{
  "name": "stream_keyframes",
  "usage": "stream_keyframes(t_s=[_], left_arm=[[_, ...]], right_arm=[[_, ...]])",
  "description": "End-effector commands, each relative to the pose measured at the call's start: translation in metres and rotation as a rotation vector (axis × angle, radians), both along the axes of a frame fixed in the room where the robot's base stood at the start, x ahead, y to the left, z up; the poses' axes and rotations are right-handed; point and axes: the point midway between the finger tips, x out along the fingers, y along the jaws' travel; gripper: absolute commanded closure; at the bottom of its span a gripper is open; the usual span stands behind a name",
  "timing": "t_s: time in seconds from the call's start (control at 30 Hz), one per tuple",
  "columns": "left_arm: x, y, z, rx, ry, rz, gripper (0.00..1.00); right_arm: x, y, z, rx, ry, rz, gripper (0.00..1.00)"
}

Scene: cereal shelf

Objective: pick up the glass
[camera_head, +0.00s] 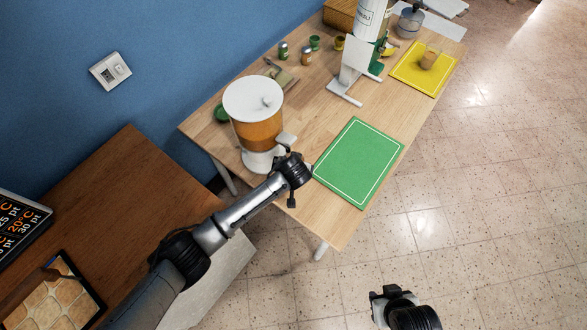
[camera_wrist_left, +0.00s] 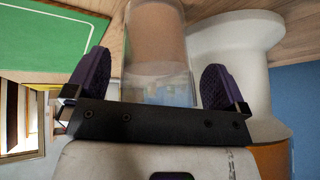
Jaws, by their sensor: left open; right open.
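A clear glass (camera_wrist_left: 158,38) shows in the left wrist view between the two purple-padded fingers of my left gripper (camera_wrist_left: 156,82). The fingers are open, with a gap visible on each side of the glass. It looks brownish inside; I cannot tell whether that is contents or the table behind. In the head view my left gripper (camera_head: 290,170) is beside the dispenser and hides this glass. Another glass (camera_head: 428,60), with something brown in it, stands on the yellow mat (camera_head: 411,75). My right gripper (camera_head: 385,294) is open and empty above the floor.
The cereal dispenser (camera_head: 256,130), with a white lid and base, stands close to my left gripper. A green mat (camera_head: 358,160) lies clear to its right. A white-and-green machine (camera_head: 360,70) and several small jars stand farther back on the wooden table (camera_head: 300,215).

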Motion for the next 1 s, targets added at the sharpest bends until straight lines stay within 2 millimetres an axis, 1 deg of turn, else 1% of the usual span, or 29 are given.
stream_keyframes(t_s=[0.17, 0.2, 0.8, 0.83, 0.87, 1.0], left_arm=[[0.0, -0.0002, 0.0001, 0.0, 0.0, 0.0, 0.0], [-0.0001, -0.0002, 0.0002, 0.0, 0.0, 0.0, 0.02], [-0.0004, 0.0002, -0.0003, 0.002, 0.001, 0.0, 0.59], [0.0001, 0.0, 0.0006, 0.0, 0.0, 0.0, 0.6], [0.0001, 0.0, 0.0004, 0.001, 0.0, 0.001, 0.65], [0.0, 0.0003, 0.0003, 0.001, 0.0, 0.0, 0.66]], right_arm=[[0.0, -0.0001, 0.0002, 0.0, 0.0, 0.0, 0.57], [0.0, -0.0001, 0.0001, 0.0, 0.0, 0.0, 0.57], [-0.0001, -0.0032, -0.0002, -0.011, 0.0, 0.007, 0.57], [-0.0002, -0.0032, -0.0001, -0.011, 0.0, 0.007, 0.57], [-0.0002, -0.0032, -0.0001, -0.011, 0.0, 0.007, 0.57], [-0.0002, -0.0026, -0.0001, -0.008, 0.001, 0.006, 0.57]])
